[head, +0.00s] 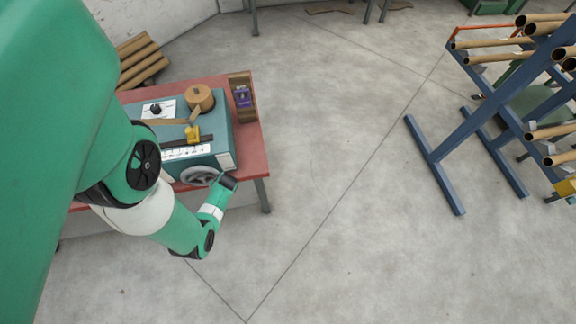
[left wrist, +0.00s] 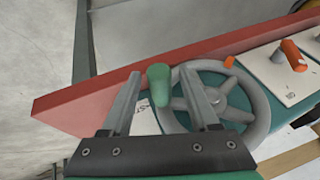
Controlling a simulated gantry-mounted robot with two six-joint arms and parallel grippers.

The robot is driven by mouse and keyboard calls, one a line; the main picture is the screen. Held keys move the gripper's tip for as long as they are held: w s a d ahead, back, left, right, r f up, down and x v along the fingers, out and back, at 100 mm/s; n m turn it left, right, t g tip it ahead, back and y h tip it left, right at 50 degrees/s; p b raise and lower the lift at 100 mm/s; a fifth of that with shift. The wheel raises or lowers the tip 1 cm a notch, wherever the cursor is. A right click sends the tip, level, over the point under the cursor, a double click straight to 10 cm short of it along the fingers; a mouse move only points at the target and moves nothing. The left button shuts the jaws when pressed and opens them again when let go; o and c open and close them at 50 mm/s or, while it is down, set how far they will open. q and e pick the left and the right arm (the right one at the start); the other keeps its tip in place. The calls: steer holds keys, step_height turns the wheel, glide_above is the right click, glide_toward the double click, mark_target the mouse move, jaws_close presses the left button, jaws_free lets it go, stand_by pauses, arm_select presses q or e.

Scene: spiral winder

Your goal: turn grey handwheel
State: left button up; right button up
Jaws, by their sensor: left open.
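The grey handwheel (head: 199,176) is on the front side of the teal winder (head: 222,140), near the table's front edge. In the left wrist view the handwheel (left wrist: 255,104) is a spoked ring with a green handle (left wrist: 158,84) standing at its left rim. My left gripper (left wrist: 160,73) is open, its two fingers on either side of the green handle in that view; I cannot tell whether either touches it. In the head view my left gripper (head: 228,181) is beside the handwheel's right side. My right gripper is in neither view.
The winder stands on a red table (head: 252,150). On it are a brown roll (head: 199,96) and a yellow part (head: 192,133). An orange lever (left wrist: 293,53) sits on a pale panel beside the wheel. A blue rack (head: 450,150) with cardboard tubes stands right; floor between is clear.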

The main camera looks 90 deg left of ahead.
arm_select(q)
steer(key=p+v, duration=0.7)
steer(key=v, duration=0.1)
steer(key=shift+w+r, duration=0.1)
